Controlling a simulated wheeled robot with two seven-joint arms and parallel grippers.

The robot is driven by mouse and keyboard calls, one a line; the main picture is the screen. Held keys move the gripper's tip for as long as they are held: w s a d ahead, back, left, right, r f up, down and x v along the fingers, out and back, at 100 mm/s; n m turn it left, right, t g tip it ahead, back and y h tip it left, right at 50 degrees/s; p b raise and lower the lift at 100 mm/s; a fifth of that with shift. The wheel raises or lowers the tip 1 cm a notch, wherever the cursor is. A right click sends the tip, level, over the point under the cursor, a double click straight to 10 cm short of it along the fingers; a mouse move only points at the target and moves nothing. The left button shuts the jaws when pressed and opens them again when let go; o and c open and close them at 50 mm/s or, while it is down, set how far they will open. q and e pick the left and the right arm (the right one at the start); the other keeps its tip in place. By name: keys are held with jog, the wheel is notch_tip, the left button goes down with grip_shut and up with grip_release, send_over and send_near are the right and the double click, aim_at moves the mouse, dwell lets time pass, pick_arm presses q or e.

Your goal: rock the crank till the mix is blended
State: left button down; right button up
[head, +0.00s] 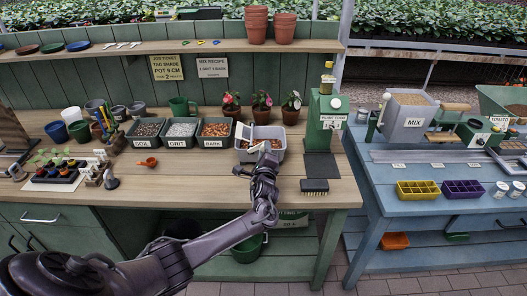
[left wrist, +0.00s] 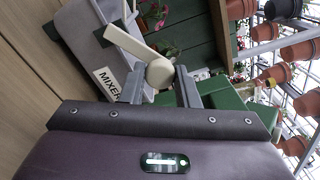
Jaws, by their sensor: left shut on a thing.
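The mixer (head: 242,155) is a grey tub on the wooden bench, just right of the labelled bins. Its cream crank (left wrist: 122,38) ends in a rounded knob (left wrist: 159,72), and the MIXER label (left wrist: 108,84) shows in the left wrist view. My left gripper (head: 266,158) reaches over the front right of the tub. In the left wrist view its two fingers stand on either side of the knob, shut on it. My right gripper is not in view.
Bins labelled soil (head: 145,132), grit (head: 181,132) and bark (head: 215,132) stand left of the mixer. Potted flowers (head: 262,107) are behind it. A green press-like stand (head: 325,120) and a dark brush (head: 314,186) are to the right.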

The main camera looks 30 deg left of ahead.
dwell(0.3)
pick_arm(q)
jog(key=c, duration=1.1)
grip_release()
jog(key=v, duration=0.7)
jog(key=shift+s+d, duration=0.3)
jog(key=shift+c, duration=0.2)
